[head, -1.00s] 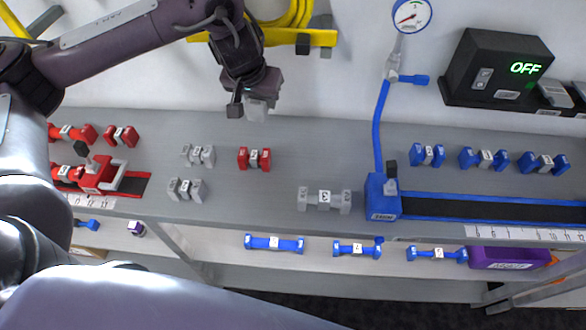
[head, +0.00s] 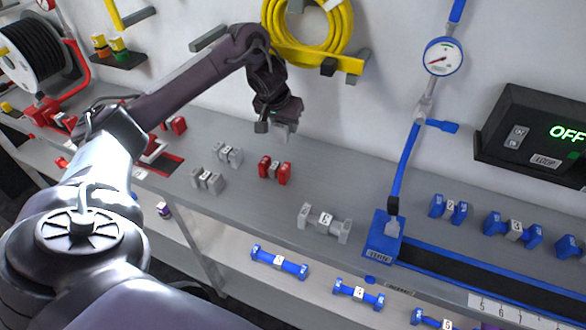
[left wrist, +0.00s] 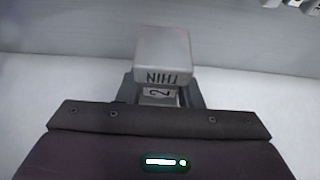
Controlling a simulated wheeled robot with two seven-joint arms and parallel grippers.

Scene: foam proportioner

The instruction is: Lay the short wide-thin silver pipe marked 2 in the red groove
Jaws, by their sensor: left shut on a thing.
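My left gripper (head: 276,125) is raised above the bench near the wall. It is shut on a short silver pipe (head: 282,131). In the left wrist view the held silver pipe (left wrist: 162,55) shows a wide grey end marked THIN and a label with a 2 between the fingers. The red groove (head: 170,162) is on the bench to the left of the gripper in the head view, partly hidden behind my left arm. My right gripper is not in view.
Two silver pipes (head: 229,154) (head: 208,181), a red pipe (head: 275,169) and a longer silver pipe (head: 324,222) lie on the bench. A blue groove (head: 450,268) is at right. Yellow hose (head: 305,25) hangs on the wall above the gripper.

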